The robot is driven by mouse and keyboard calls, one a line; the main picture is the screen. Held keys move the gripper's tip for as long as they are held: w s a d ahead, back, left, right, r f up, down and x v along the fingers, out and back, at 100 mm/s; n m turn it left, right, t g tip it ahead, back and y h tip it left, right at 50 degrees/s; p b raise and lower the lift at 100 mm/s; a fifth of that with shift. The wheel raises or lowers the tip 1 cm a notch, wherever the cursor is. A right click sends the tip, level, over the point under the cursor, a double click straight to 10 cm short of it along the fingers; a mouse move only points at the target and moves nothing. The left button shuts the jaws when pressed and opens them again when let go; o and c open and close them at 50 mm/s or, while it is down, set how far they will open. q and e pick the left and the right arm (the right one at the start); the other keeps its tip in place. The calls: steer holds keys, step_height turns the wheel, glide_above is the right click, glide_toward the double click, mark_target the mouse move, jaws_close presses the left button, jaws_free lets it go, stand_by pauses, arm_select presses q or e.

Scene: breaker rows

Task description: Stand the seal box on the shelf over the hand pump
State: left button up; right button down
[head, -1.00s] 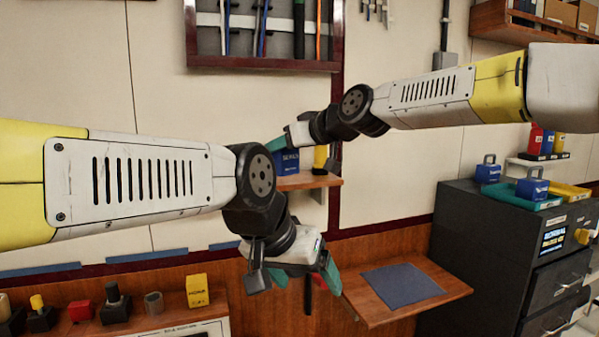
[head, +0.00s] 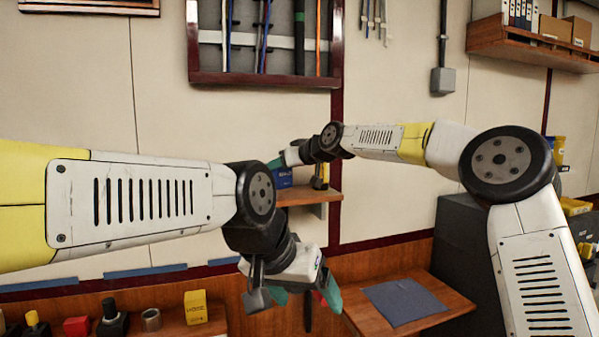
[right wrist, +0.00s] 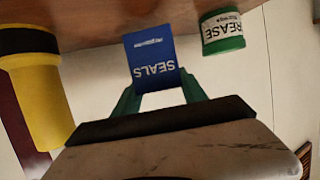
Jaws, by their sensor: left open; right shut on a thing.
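The seal box (right wrist: 155,60) is blue, with SEALS on its face. In the right wrist view it appears upside down, between the green fingers of my right gripper (right wrist: 160,95), which is shut on it. Its end meets the small wooden shelf (right wrist: 105,18); I cannot tell whether it rests there. In the head view the box (head: 284,179) is at the wall shelf (head: 305,197), partly hidden by my right gripper. My left gripper (head: 307,293) is open and empty, below that shelf. I cannot make out the hand pump for certain; a small red thing shows behind the left fingers.
A green grease can (right wrist: 222,32) and a yellow cylinder (right wrist: 38,100) stand on either side of the box. A wooden side table with a grey mat (head: 403,301) is at lower right. A yellow box (head: 195,307) and several small items line a ledge at lower left.

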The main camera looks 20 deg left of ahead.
steer(key=shift+f, duration=0.8)
steer(key=shift+f, duration=0.1)
steer(key=c, duration=0.6)
jaws_free()
steer(key=shift+c, duration=0.2)
